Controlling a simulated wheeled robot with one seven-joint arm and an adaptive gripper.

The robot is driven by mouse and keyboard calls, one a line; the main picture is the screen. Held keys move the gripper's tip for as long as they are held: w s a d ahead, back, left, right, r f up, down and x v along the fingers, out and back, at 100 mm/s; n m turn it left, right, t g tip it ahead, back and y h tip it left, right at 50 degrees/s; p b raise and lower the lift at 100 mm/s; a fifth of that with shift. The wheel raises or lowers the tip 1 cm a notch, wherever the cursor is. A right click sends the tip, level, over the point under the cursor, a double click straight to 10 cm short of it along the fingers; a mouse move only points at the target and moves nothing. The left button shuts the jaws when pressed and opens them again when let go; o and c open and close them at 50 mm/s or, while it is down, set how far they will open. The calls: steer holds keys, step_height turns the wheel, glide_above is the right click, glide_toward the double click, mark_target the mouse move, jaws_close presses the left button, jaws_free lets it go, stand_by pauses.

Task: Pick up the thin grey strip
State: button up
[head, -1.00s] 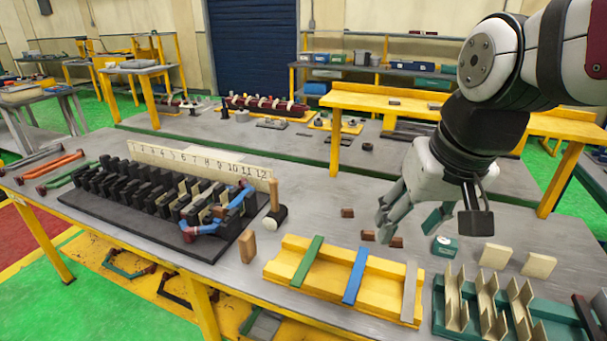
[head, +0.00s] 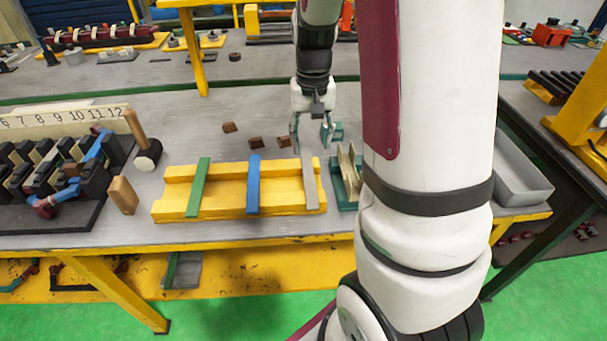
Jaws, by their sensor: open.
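The thin grey strip (head: 309,182) lies across the right end of a yellow tray (head: 226,191) on the grey workbench. A blue strip (head: 253,184) and a green strip (head: 199,187) lie across the same tray, to its left. My gripper (head: 312,146) points down, open and empty, a little behind and above the far end of the grey strip. The fingers look apart from the strip. My own arm covers the bench just right of the tray.
A green holder (head: 343,187) with cream pieces stands close right of the tray, partly hidden by my arm. Brown blocks (head: 255,142) lie behind the tray. A mallet (head: 146,150), a wooden block (head: 122,196) and the stator rack (head: 50,215) stand at left.

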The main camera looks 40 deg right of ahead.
mark_target(309, 178)
steer(key=f, duration=1)
steer(key=shift+w+f, duration=0.2)
steer(key=shift+w, duration=0.05)
steer(key=c, duration=1.1)
